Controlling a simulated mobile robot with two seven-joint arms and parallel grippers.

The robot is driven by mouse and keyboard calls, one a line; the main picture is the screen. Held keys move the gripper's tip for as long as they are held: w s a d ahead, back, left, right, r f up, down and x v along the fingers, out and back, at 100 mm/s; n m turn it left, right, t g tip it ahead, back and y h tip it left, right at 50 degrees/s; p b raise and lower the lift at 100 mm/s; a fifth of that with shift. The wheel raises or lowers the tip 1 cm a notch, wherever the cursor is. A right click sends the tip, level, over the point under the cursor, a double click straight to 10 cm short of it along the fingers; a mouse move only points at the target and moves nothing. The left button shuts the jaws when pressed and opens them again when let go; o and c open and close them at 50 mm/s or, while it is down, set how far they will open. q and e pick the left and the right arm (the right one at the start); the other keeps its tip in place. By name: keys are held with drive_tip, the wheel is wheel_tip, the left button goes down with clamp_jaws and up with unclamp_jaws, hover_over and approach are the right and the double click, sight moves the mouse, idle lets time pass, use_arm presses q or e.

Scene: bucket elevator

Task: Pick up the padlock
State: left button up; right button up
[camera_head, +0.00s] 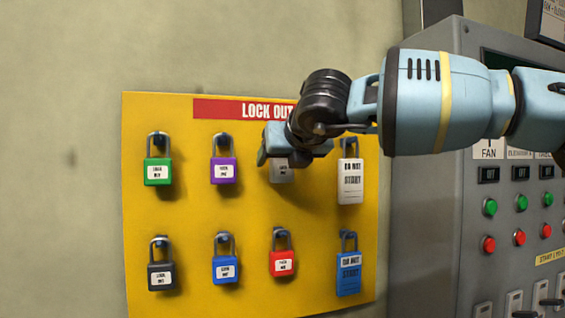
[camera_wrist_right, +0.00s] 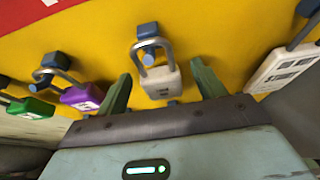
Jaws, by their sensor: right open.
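A grey-white padlock (camera_wrist_right: 161,86) hangs by its shackle from a blue peg on the yellow lockout board (camera_head: 190,220). In the head view, only the lower part of this padlock (camera_head: 284,174) shows below my right gripper (camera_head: 277,154). In the right wrist view, my right gripper (camera_wrist_right: 163,92) is open, with one green finger on each side of the padlock's body. Gaps show between the fingers and the padlock, so it is not gripped. My left gripper is not in view.
A green padlock (camera_head: 158,172) and a purple padlock (camera_head: 224,171) hang to the left. A white tag padlock (camera_head: 351,182) hangs close on the right. A red padlock (camera_head: 282,263) hangs below. A grey control panel (camera_head: 430,220) stands right of the board.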

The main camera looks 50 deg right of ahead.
drive_tip(key=shift+c, duration=0.3)
drive_tip(key=c, duration=1.1)
drive_tip(key=shift+o, duration=0.2)
drive_tip(key=shift+r, duration=0.1)
drive_tip(key=s+a+b, duration=0.2)
drive_tip(key=s+a, duration=0.2)
drive_tip(key=s, duration=0.4)
drive_tip(key=s+a+r+b, duration=0.1)
drive_tip(key=s+a+b, duration=0.1)
drive_tip(key=s+a, duration=0.2)
drive_tip(key=shift+s+a+r, duration=0.2)
drive_tip(key=shift+s+a, duration=0.15)
drive_tip(key=shift+s, duration=1.55)
drive_tip(key=shift+w+f, duration=0.1)
